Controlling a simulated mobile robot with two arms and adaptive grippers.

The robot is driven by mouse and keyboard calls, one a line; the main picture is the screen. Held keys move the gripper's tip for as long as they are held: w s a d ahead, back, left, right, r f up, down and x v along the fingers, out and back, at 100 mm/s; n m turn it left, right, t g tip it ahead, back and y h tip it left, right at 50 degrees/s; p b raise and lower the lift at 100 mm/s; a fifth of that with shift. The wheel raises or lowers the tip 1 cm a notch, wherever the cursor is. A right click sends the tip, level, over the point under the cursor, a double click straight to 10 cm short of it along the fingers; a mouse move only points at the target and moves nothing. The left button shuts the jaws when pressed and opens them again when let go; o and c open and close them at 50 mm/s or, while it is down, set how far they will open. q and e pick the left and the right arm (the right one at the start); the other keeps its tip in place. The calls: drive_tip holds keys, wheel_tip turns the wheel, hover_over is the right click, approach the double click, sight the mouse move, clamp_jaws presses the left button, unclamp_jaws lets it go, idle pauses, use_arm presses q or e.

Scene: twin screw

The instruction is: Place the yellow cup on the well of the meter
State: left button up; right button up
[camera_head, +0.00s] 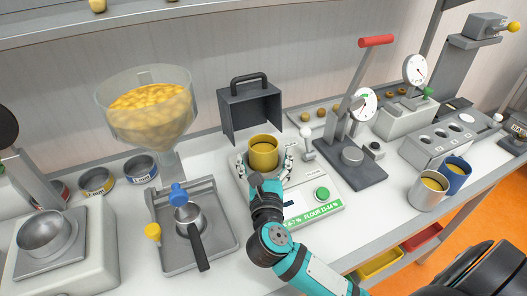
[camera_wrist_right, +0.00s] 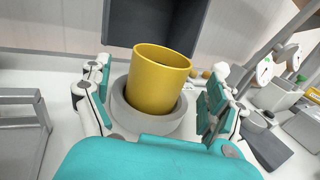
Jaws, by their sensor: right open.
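The yellow cup (camera_head: 263,153) stands upright in the round well of the meter (camera_head: 299,204), a white device with a green button and a green label. In the right wrist view the cup (camera_wrist_right: 158,80) sits inside the grey ring of the well (camera_wrist_right: 130,122), leaning slightly in the picture. My right gripper (camera_head: 264,168) is open around the cup. In the wrist view its fingers stand to the left and right with gaps to the cup. My left gripper is not in view.
A dark grey box with a handle (camera_head: 250,107) stands behind the meter. A hopper of yellow grains (camera_head: 148,108) and a portafilter stand (camera_head: 170,245) are to the left. A lever press (camera_head: 345,172) is to the right, with a beige cup (camera_head: 428,190) and a blue cup (camera_head: 456,172) beyond.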

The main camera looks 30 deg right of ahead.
drive_tip(key=b+v, duration=0.1)
drive_tip(key=v, duration=0.6)
drive_tip(key=shift+s+a, duration=0.1)
drive_tip(key=shift+s, duration=0.2)
idle(0.8)
